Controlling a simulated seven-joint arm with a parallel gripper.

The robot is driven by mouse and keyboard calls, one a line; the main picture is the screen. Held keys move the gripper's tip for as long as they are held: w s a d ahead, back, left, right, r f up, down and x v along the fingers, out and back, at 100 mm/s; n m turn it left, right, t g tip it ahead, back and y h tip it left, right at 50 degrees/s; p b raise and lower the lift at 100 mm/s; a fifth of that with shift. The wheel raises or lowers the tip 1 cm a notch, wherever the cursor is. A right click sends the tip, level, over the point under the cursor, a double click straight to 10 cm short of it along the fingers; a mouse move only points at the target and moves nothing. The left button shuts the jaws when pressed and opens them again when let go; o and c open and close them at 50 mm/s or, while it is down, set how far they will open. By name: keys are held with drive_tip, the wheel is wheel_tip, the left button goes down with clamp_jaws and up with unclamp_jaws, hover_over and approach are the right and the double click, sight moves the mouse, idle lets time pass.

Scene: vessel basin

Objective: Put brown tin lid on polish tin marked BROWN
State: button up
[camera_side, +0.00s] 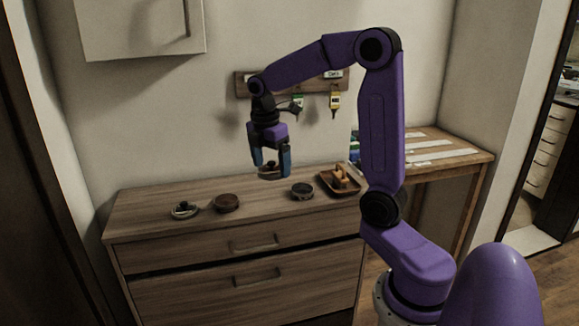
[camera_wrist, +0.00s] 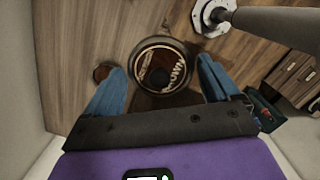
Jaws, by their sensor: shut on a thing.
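My gripper (camera_side: 270,172) hangs in the air above the dresser, fingers pointing down. It is shut on the brown tin lid (camera_side: 269,168), a small dark round piece. In the wrist view the lid (camera_wrist: 163,66) lies between my blue fingers, with pale lettering that reads BROWN on its right. A brown round tin (camera_side: 227,203) stands on the dresser, left of and below my gripper. A darker round tin (camera_side: 302,191) stands to the right. Lettering on these two is too small to read, so I cannot tell which is marked BROWN.
The dresser (camera_side: 150,206) also bears a pale dish with a dark lump (camera_side: 184,210) at left and a wooden tray (camera_side: 340,188) with a block-like item at right. Keys on a rack (camera_side: 245,82) hang on the wall behind. Dresser top between the tins is clear.

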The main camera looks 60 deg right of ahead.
hover_over(227, 199)
wheel_tip(227, 199, down, 4)
drive_tip(key=shift+a+f, duration=0.15)
drive_tip(key=shift+f, duration=1.5)
drive_tip(key=shift+a+f, duration=0.15)
drive_tip(key=shift+f, duration=1.5)
drive_tip(key=shift+f, duration=0.15)
drive_tip(key=o, duration=0.8)
drive_tip(key=shift+c, duration=0.2)
wheel_tip(227, 199, up, 7)
idle(0.6)
